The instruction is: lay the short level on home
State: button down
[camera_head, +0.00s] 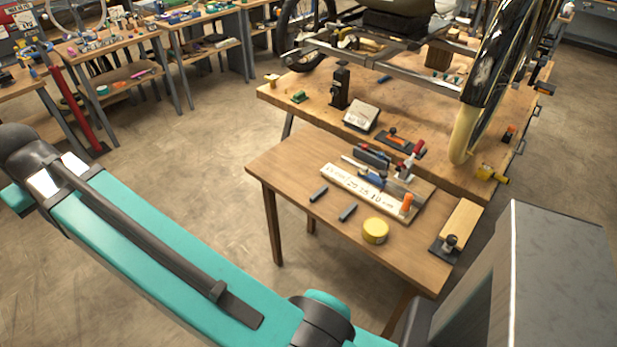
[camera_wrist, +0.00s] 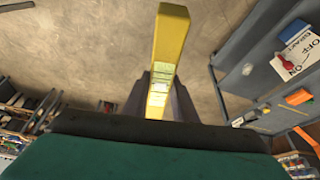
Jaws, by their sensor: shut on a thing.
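A yellow bar with a paler, window-like middle section, which looks like the short level (camera_wrist: 171,38), stands out from my gripper (camera_wrist: 160,92) in the wrist view. The grey fingers are shut on it, one on each side. Its lower end is hidden behind my wrist. Behind it in that view are floor and workshop furniture, and it touches nothing else that I can see. My gripper and the level do not show in the head view. I cannot pick out a place marked home in either view.
The workbench (camera_head: 300,88) behind carries the trike frame (camera_head: 385,62). My arm crosses the lower left.

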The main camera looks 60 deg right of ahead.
jog(key=s+d+f+m+g+h+p, duration=0.1)
jog(key=s+d+f+m+g, duration=0.2)
jog(key=d+m, duration=0.65)
jog(key=s+d+f+m+g+h+p, duration=0.15)
jog(key=s+d+f+m, duration=0.35)
jog(key=d, duration=1)
jog(key=s+d+f+m+g+h+p, duration=0.15)
jog(key=s+d+m, duration=0.35)
jog(key=d, duration=0.8)
jog(key=s+d+f+m+g+y+p, duration=0.1)
jog(key=s+d+f+m, duration=0.2)
jog(key=s+d+m, duration=0.3)
jog(key=s+d+f+m+g+y+p, duration=0.1)
jog(key=s+d+m, duration=0.5)
jog(key=s, duration=0.9)
jog(key=s+d+f+m+g+y+p, duration=0.1)
jog(key=s+d+f+m, duration=0.4)
jog(key=s, duration=0.6)
jog(key=shift+d+f+m+y+p, duration=0.25)
jog(key=shift+d+m+y+p, duration=0.45)
jog(key=shift+m+y, duration=0.4)
jog(key=shift+w+b, duration=0.1)
jog(key=shift+b, duration=0.2)
jog(key=shift+f+b, duration=1.8)
jog(key=shift+f, duration=1.05)
jog(key=shift+f+b, duration=0.45)
jog(key=shift+f, duration=0.2)
jog(key=c, duration=1.4)
grip_release()
